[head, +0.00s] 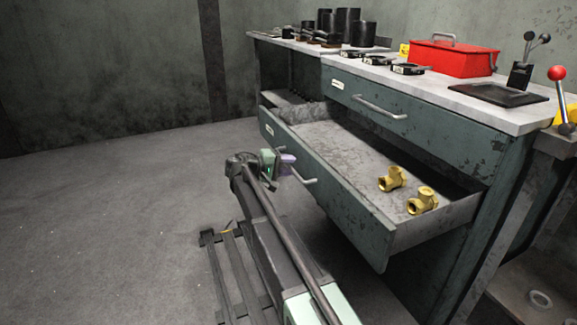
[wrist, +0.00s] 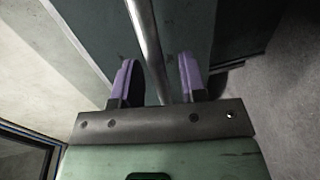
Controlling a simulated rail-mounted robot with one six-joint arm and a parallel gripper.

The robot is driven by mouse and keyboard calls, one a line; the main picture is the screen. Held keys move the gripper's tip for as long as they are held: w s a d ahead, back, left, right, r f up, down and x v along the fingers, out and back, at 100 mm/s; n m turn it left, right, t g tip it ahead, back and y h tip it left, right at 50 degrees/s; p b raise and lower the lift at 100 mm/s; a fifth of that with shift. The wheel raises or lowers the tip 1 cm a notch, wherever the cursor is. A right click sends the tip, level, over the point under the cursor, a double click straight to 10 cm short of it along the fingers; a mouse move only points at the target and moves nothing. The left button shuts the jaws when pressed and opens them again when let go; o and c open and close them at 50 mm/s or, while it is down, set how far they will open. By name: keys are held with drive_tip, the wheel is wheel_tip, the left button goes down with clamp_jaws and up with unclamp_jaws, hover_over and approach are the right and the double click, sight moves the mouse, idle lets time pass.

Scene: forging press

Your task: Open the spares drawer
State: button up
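The lower drawer (head: 340,190) of the green-grey workbench is pulled far out, and its tray shows two brass fittings (head: 392,179) near the right end. Its small front label is too small to read, so I cannot tell from it whether this is the spares drawer. A metal bar handle (head: 307,180) is on its front. My gripper (head: 283,163) is at the left part of this handle. In the wrist view the handle bar (wrist: 149,45) runs between the two purple fingers of my gripper (wrist: 158,78), with gaps visible on both sides. The gripper looks open.
The upper drawer (head: 440,133) is shut, with its own bar handle. The worktop holds a red toolbox (head: 452,58), black cylinders (head: 347,25), clamps and a lever box. The floor at left is clear.

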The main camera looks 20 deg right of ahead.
drive_tip(key=p+v, duration=0.2)
drive_tip(key=v, duration=0.8)
drive_tip(key=shift+a, duration=0.2)
